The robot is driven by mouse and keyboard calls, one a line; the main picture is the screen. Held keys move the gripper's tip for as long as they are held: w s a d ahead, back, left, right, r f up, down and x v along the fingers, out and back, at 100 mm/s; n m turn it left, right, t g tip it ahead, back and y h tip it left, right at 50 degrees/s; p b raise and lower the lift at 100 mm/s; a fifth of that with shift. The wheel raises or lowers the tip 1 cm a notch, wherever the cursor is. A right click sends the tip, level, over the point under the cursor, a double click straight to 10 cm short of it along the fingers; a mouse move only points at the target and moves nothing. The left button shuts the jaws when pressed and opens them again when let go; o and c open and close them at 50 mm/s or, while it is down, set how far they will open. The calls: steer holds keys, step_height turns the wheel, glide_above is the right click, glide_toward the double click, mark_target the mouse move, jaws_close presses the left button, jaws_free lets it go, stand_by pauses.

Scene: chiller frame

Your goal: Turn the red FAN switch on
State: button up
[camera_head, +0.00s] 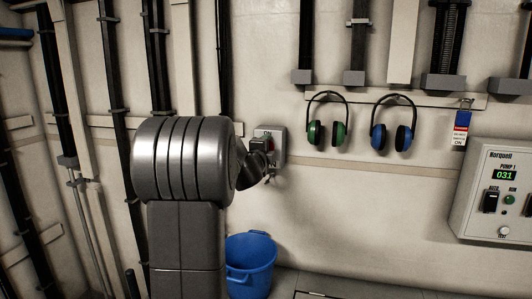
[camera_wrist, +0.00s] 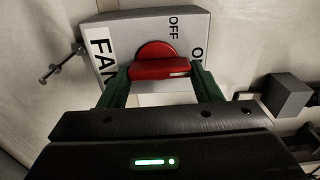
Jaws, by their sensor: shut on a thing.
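The FAN switch is a grey box (camera_wrist: 194,22) on the wall with a red knob (camera_wrist: 158,68). In the wrist view the labels FAN and OFF show, and a label at the right edge is partly hidden. The red knob's bar lies across the picture between the green fingers of my gripper (camera_wrist: 161,76), which is shut on it. In the head view the grey box (camera_head: 279,143) is just right of my arm, which hides part of it. Little of the red knob shows there, so its exact setting is hard to read.
Green ear defenders (camera_head: 341,134) and blue ear defenders (camera_head: 404,138) hang to the right. A Norquell pump panel (camera_head: 481,188) is at far right. A blue bucket (camera_head: 250,279) stands below the switch. Dark pipes (camera_head: 118,120) run down the wall at left.

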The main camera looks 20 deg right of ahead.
steer(key=shift+f, duration=0.1)
stand_by(0.3)
steer(key=o, duration=1)
steer(key=b+v, duration=0.1)
steer(key=v, duration=1.3)
steer(key=shift+b, duration=0.3)
steer(key=shift+w+d, duration=0.1)
steer(key=shift+w, duration=0.05)
steer(key=p+x, duration=0.1)
steer(key=x, duration=1.2)
steer(key=shift+w+d, duration=0.25)
